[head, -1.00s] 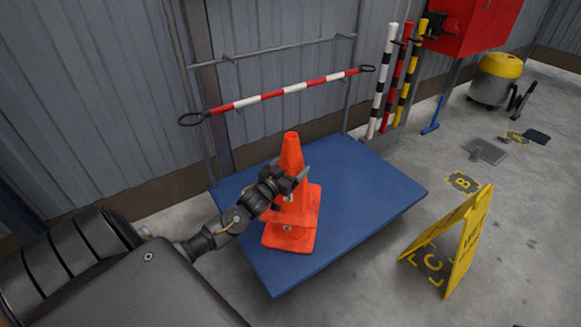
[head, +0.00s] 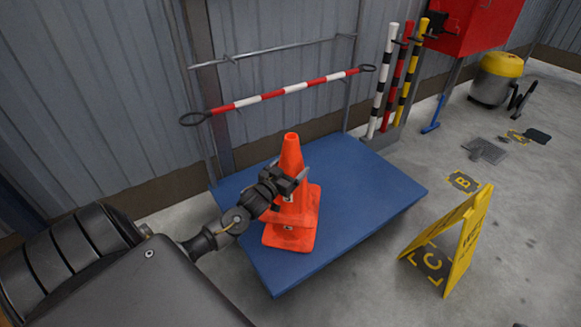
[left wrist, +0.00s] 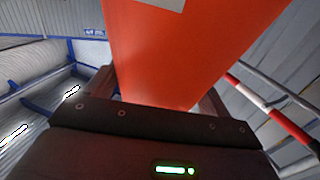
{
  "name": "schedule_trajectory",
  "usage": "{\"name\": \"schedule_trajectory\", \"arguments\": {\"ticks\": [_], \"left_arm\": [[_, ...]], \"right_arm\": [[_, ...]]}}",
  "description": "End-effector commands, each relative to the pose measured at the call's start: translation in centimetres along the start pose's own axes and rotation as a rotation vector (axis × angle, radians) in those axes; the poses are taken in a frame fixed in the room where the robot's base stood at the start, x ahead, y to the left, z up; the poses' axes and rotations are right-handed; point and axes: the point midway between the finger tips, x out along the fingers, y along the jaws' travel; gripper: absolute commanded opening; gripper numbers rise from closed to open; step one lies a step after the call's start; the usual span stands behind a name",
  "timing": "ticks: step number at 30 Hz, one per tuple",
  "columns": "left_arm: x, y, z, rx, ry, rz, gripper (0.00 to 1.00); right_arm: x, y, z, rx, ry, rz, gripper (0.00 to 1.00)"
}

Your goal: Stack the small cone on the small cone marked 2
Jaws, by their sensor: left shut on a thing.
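My left gripper (head: 290,183) is shut on the orange small cone (head: 291,155), gripping its side partway up. The cone stands upright over a blue platform. Orange square-edged bases show below and behind the gripper, so the held cone overlaps the lower small cone (head: 288,241) in the head view. A small pale mark shows low on the front, too small to read. I cannot tell whether the held cone is fully seated on the lower one. In the left wrist view the held cone (left wrist: 185,55) fills the space between the fingers, with a pale patch at the top edge. My right gripper is not in view.
The blue platform (head: 362,190) has free room right of the cones. A red-white bar (head: 290,90) hangs behind it along the wall. Striped posts (head: 390,85) stand at the back right. A yellow folding sign (head: 465,245) stands on the floor at right.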

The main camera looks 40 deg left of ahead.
Motion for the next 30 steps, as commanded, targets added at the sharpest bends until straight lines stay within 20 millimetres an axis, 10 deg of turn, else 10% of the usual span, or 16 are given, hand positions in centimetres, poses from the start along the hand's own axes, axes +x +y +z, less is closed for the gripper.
{"name": "schedule_trajectory", "arguments": {"ticks": [30], "left_arm": [[0.08, 0.0, -0.19, 0.0, 0.004, 0.0, 0.27]], "right_arm": [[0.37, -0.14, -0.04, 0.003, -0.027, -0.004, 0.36]]}}
